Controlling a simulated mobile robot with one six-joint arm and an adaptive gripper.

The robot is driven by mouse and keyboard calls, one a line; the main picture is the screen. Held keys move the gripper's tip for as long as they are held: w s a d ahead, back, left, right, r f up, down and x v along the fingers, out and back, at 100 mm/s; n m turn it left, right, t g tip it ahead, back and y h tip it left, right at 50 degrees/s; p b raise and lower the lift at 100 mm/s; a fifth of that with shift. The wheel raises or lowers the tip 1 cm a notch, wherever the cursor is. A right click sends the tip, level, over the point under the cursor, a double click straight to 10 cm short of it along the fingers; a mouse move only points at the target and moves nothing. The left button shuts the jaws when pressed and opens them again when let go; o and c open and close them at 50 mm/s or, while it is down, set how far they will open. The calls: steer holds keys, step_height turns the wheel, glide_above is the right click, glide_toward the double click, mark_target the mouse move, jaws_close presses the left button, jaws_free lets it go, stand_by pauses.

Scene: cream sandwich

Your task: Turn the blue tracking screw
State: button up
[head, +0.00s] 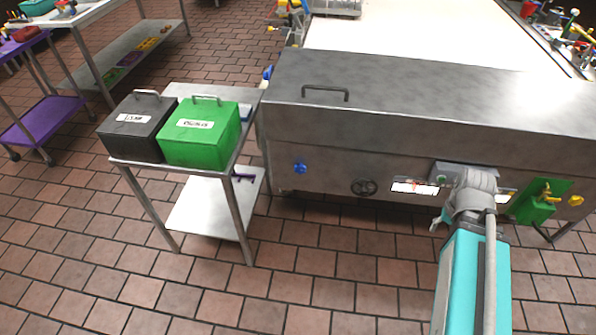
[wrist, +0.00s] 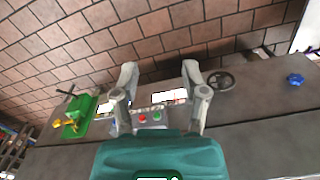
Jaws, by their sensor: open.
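The blue tracking screw (head: 300,168) is a small blue knob on the front panel of the steel machine (head: 330,135), left of a dark handwheel (head: 364,187). In the wrist view, the blue screw (wrist: 295,79) is near the right edge, well apart from the fingers. My gripper (wrist: 159,70) is open, with nothing between its fingers, in front of the panel's control box. In the head view my arm mostly hides the gripper, which is far to the right of the screw.
The control box (wrist: 150,117) has a red and a green button. A green box with a yellow valve (head: 535,207) is farther right on the machine. A steel cart (head: 247,160) with a black bin (head: 135,130) and green bin (head: 200,140) stands left of the screw. The tiled floor in front is clear.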

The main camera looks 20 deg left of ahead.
steer(key=shift+a, duration=0.2)
steer(key=o, duration=0.3)
steer(key=shift+o, duration=1.4)
steer(key=shift+w+f+b, duration=0.1)
steer(key=shift+f+b, duration=0.15)
steer(key=shift+b, duration=0.05)
steer(key=shift+w+a+f+n+b, duration=0.1)
steer(key=shift+w+f+n+b, duration=0.05)
steer(key=shift+f+n+b, duration=0.15)
steer(key=w+a+f+n+t+h+b, duration=0.5)
steer(key=w+a+f+n+t+b, duration=0.5)
steer(key=w+a+f+n+b, duration=1.15)
steer(key=s+a+f+n+t+y+b, duration=0.2)
steer(key=a+n+y+b, duration=0.1)
steer(key=a+n+b, duration=0.3)
steer(key=s+a+f+n+t+y+b, duration=0.1)
steer(key=a+f+n+t+y+b, duration=0.1)
steer(key=a+n+b, duration=0.5)
steer(key=s+a+f+n+t+y+b, duration=0.2)
steer(key=a+n+b, duration=0.5)
steer(key=a+b, duration=0.5)
steer(key=shift+s+a+f+t+y, duration=0.2)
steer(key=shift+a+t+y, duration=0.15)
steer(key=shift+a+y, duration=0.4)
steer(key=shift+s+a+f+t+y, duration=0.15)
steer(key=shift+a+t+y, duration=0.25)
steer(key=shift+a, duration=0.6)
